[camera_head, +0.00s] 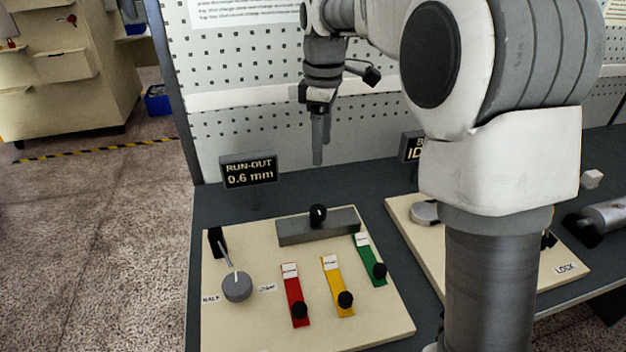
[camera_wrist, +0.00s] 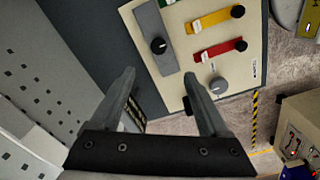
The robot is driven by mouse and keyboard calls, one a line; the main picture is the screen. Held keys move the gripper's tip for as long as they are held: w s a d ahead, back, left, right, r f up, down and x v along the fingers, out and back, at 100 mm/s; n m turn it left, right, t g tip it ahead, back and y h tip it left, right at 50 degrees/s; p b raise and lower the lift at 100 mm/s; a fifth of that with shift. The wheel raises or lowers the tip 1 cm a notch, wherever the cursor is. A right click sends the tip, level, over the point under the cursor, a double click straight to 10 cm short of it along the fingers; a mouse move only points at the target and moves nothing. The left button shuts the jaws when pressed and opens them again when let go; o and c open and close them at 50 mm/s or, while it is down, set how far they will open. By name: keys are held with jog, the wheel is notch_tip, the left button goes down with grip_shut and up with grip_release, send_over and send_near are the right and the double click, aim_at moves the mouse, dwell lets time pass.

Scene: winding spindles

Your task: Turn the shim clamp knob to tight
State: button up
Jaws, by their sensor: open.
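A grey round knob (camera_head: 237,287) sits at the left of the cream board, with a thin pale rod running from it up to a small black block (camera_head: 215,241). The label at its left reads HALF; the one at its right seems to end in IGHT. The knob also shows in the wrist view (camera_wrist: 218,86), beyond the right finger. A black knob (camera_head: 318,214) sits on a grey bar (camera_head: 335,229) at the board's back; which is the shim clamp knob is not labelled. My gripper (camera_head: 320,160) is open and empty, pointing down above and behind the board.
Red (camera_head: 294,291), yellow (camera_head: 336,284) and green (camera_head: 369,258) strips with black knobs lie on the cream board (camera_head: 240,330). A sign (camera_head: 249,170) reads RUN-OUT 0.6 mm. A perforated panel (camera_head: 250,130) stands behind. A second board (camera_head: 565,250) is at right, partly hidden by my arm.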

aim_at(318, 209)
jog(key=f+b, duration=0.1)
jog(key=f, duration=1.1)
jog(key=f+b, duration=0.1)
jog(key=f, duration=0.5)
jog(key=shift+w+a+b, duration=0.2)
jog(key=shift+w+b, duration=0.1)
grip_shut()
